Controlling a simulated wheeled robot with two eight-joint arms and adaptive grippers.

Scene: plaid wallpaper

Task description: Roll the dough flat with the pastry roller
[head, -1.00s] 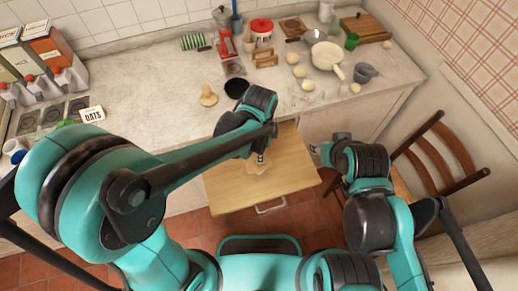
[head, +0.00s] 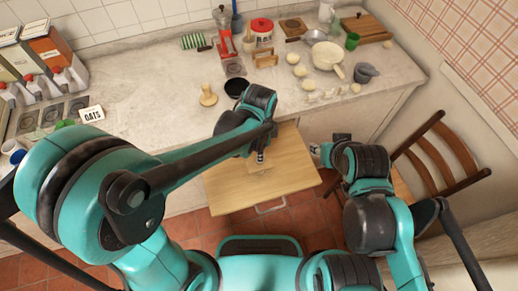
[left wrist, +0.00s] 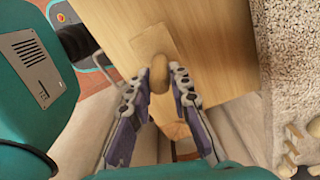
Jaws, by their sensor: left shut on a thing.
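My left gripper (head: 261,156) is over the pull-out wooden board (head: 235,190). In the left wrist view, its fingers (left wrist: 159,78) are shut on a rounded brown wooden piece, which looks like the pastry roller's handle (left wrist: 159,66). The rest of the roller is hard to make out. A faint pale patch (left wrist: 139,46), perhaps the dough or part of the roller, lies beyond it against the board (left wrist: 105,22). My right gripper (head: 315,149) hangs beside the board's right edge, apart from it; its fingers are too small to read.
The counter (head: 150,130) behind the board holds a wooden stamp-like piece (head: 208,96), a black bowl (head: 236,87), a pale pan (head: 328,56) and several eggs or dough balls. A wooden chair (head: 440,165) stands at the right. The board's front half is clear.

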